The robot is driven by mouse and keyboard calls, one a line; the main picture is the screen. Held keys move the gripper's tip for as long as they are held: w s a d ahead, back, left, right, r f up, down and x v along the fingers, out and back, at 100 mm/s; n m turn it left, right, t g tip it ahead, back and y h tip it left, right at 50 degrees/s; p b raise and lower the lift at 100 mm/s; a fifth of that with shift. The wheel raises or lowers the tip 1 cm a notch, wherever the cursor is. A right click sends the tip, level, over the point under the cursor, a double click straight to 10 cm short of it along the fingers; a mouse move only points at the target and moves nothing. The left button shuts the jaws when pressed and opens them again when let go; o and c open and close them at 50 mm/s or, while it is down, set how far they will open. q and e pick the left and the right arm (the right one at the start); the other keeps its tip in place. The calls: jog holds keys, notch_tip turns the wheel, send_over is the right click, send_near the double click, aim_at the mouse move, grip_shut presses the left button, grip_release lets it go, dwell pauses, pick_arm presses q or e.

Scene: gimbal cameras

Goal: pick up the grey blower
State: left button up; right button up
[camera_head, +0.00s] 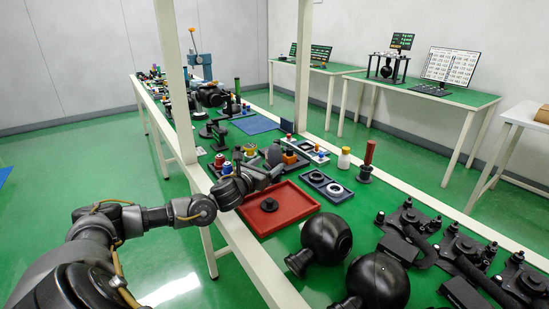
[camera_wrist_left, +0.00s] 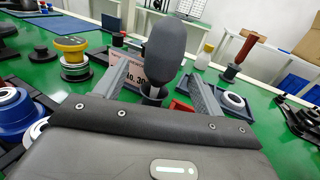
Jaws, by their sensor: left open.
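The grey blower (camera_wrist_left: 166,52) is a dark grey rounded bulb. In the left wrist view it stands upright between and just beyond my left gripper's fingers, its narrow lower end in a dark holder. In the head view the blower (camera_head: 275,153) shows as a small dark bulb just behind my left gripper (camera_head: 268,176). My left gripper (camera_wrist_left: 160,84) is open and holds nothing; its fingers lie either side of the blower's lower part. I cannot tell whether either finger touches it. My right gripper is not in view.
A red tray (camera_head: 303,206) with a black disc lies beside the gripper. A card (camera_wrist_left: 136,68) stands behind the left finger. A yellow-topped part (camera_wrist_left: 72,50) and blue-ringed part (camera_wrist_left: 14,112) are at left. Large black spheres (camera_head: 326,238) stand nearer. A white frame post (camera_head: 176,80) rises left.

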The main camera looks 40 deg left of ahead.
aim_at(271, 162)
pick_arm(q)
jog(key=w, duration=0.4)
jog(key=shift+w+a+p, duration=0.15)
jog(key=shift+w+p, duration=0.15)
jog(key=shift+w, duration=0.05)
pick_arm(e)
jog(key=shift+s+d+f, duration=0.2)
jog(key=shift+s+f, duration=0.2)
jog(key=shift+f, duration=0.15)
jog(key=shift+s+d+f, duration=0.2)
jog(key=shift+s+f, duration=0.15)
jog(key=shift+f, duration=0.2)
pick_arm(q)
jog(key=c, duration=1.1)
